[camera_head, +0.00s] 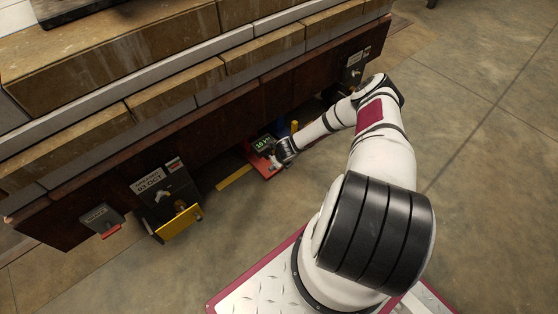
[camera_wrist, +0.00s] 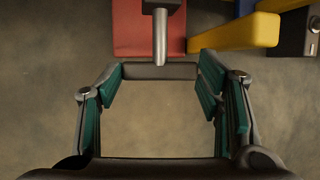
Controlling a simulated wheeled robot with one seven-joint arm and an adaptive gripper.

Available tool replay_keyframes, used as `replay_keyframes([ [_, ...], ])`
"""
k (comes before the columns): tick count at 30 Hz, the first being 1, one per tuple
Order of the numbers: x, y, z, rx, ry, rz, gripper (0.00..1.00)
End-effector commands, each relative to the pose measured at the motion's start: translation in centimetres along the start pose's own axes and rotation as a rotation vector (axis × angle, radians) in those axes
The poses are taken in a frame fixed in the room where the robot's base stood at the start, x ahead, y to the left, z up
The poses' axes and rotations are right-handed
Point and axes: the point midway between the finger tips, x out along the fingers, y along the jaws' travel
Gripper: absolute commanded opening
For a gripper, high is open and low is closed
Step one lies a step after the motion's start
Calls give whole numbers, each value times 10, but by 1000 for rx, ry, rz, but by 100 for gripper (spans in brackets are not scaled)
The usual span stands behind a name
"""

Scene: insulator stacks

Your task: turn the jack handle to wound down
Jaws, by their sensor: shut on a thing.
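The jack's red base (camera_head: 268,172) sits on the floor under the edge of the dark beam, with a small lit green display (camera_head: 262,145) beside it. In the wrist view the red base (camera_wrist: 134,32) is at the top, and a grey metal rod (camera_wrist: 160,36) runs down from it. The rod meets a dark crossbar (camera_wrist: 146,71), which looks like the handle grip. My gripper (camera_wrist: 160,76) has its teal-padded fingers wide apart, with the tips at the crossbar's two ends, shut on it. In the head view my gripper (camera_head: 277,161) is small and partly hidden by my wrist.
A yellow bar (camera_wrist: 262,30) and a blue part lie right of the rod. A yellow strip (camera_head: 234,178) is on the floor left of the jack. A panel with a yellow flap (camera_head: 180,221) hangs from the beam (camera_head: 70,208). The floor at right is clear.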

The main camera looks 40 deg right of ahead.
Motion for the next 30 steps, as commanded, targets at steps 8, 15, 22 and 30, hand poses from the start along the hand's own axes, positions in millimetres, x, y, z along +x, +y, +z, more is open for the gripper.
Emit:
replay_keyframes([
  [8, 0, 9, 1, -107, -1, -238, 32],
  [15, 3, 14, -1, -196, -2, -451, 32],
  [22, 7, 17, -2, -279, -3, -653, 32],
  [30, 11, 20, -4, -370, -3, -878, 32],
])
